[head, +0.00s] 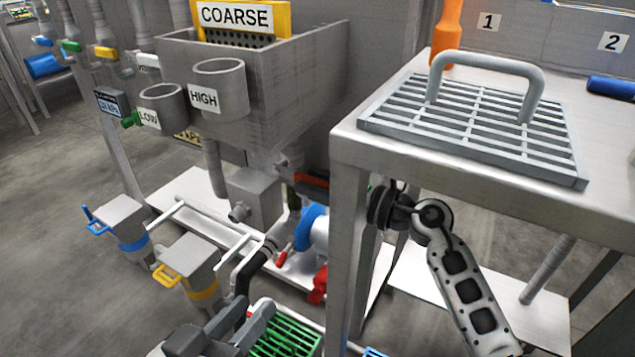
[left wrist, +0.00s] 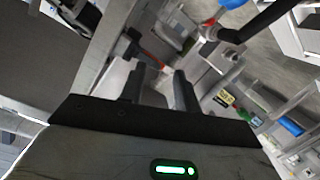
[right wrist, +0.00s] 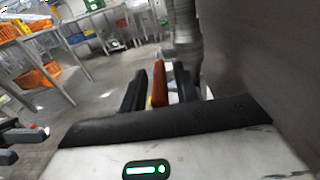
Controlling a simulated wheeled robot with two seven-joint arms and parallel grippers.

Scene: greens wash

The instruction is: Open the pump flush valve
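An orange-red lever handle (head: 314,182) shows beside the table leg in the head view. My right gripper (head: 308,177) is there, partly hidden behind the table corner. In the right wrist view the handle (right wrist: 160,84) stands between my right fingers (right wrist: 161,88), with narrow gaps on both sides. A smaller red lever (head: 281,258) sits by the blue flange (head: 312,229), and a red valve part (head: 319,286) is lower down. I cannot tell which is the pump flush valve. My left gripper (head: 243,312) is low at the front, open and empty; its fingers (left wrist: 158,88) are apart.
A steel table (head: 400,150) with a handled grate (head: 480,115) stands at the right, its leg close to my right arm. A hopper marked COARSE (head: 290,90) is behind. Blue-banded (head: 132,240) and yellow-banded (head: 205,290) units stand left. A green crate (head: 285,335) is below.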

